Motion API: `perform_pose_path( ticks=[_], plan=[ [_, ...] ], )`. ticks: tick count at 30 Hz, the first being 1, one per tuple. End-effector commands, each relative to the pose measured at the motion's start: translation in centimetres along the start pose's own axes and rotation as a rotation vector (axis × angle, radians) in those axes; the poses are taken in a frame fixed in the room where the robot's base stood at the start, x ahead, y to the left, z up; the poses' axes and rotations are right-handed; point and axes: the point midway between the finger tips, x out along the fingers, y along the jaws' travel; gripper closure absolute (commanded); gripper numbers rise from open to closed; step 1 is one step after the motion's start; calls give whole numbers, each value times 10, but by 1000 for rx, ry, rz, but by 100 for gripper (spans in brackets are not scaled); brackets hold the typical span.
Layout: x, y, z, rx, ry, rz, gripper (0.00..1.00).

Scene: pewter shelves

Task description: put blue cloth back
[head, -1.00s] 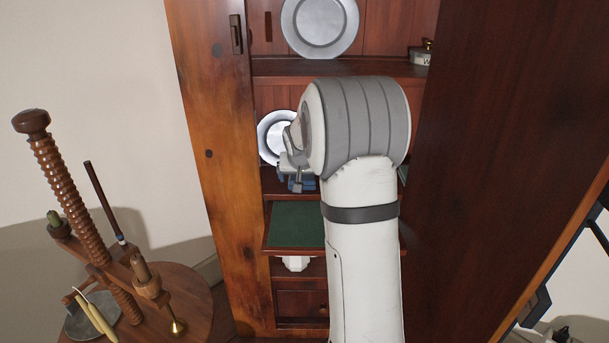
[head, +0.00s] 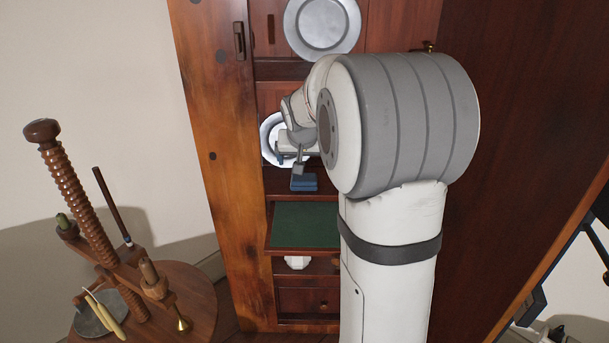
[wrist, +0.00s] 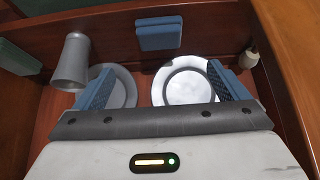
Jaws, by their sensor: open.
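The blue cloth (head: 303,183) is a small folded block lying on the cabinet's middle shelf, near its front edge. It also shows in the wrist view (wrist: 158,36), flat and apart from my fingers. My gripper (wrist: 160,68) is open, with its two blue-padded fingers spread and nothing between them. In the head view my gripper (head: 296,158) is just above the cloth, partly hidden by my own arm.
Two plates, one bright (wrist: 187,85) and one greyer (wrist: 118,88), stand behind the fingers in the wrist view. A grey cup (wrist: 72,62) is at left. A green-topped board (head: 303,226) juts out below the shelf. Cabinet sides bound the space.

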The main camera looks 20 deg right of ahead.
Motion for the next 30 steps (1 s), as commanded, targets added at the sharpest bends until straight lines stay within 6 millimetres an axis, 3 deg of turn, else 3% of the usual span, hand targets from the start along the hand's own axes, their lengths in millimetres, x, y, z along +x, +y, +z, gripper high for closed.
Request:
perform_pose_path(
  ticks=[5, 8, 11, 15, 18, 21, 25, 30],
  plan=[
    [-8, -3, 10, -13, -14, -4, 6],
    [-26, -13, 44, -60, -64, -18, 6],
    [-54, -24, 103, -138, -150, -42, 6],
    [-90, -30, 197, -262, -282, -84, 6],
    [-109, -28, 253, -337, -360, -112, 6],
    [-120, -24, 292, -390, -415, -132, 6],
    [-123, -11, 311, -418, -450, -144, 6],
    [-124, -10, 314, -422, -455, -145, 6]
  ],
)
